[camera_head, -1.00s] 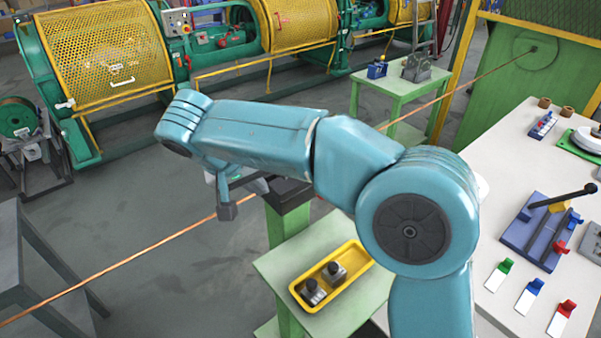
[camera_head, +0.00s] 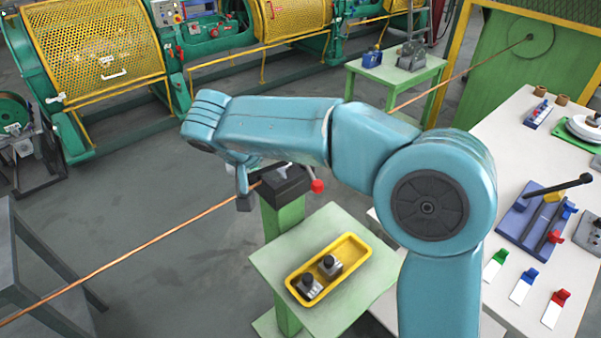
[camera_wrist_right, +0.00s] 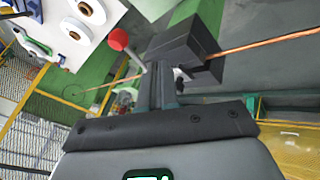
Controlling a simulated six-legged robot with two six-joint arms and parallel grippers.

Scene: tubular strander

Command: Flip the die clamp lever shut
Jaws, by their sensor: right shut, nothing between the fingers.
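The die clamp (camera_head: 284,187) is a dark block on a green post, with the copper wire running to it. Its lever ends in a red knob (camera_head: 317,186), which sticks out to the right of the block. The right wrist view shows the clamp block (camera_wrist_right: 190,48) just beyond the fingers and the red knob (camera_wrist_right: 118,40) to its left on a thin rod. My right gripper (camera_head: 244,198) is shut and empty, at the left side of the clamp, partly hidden by my arm. I cannot tell whether its fingers (camera_wrist_right: 160,85) touch the clamp. My left gripper is not in view.
A yellow tray (camera_head: 304,298) with two dark metal pieces sits on a low green table (camera_head: 355,298). The copper wire (camera_head: 130,254) crosses the floor area. A white bench (camera_head: 500,130) with tools stands at right, and a grey table (camera_head: 40,270) at left.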

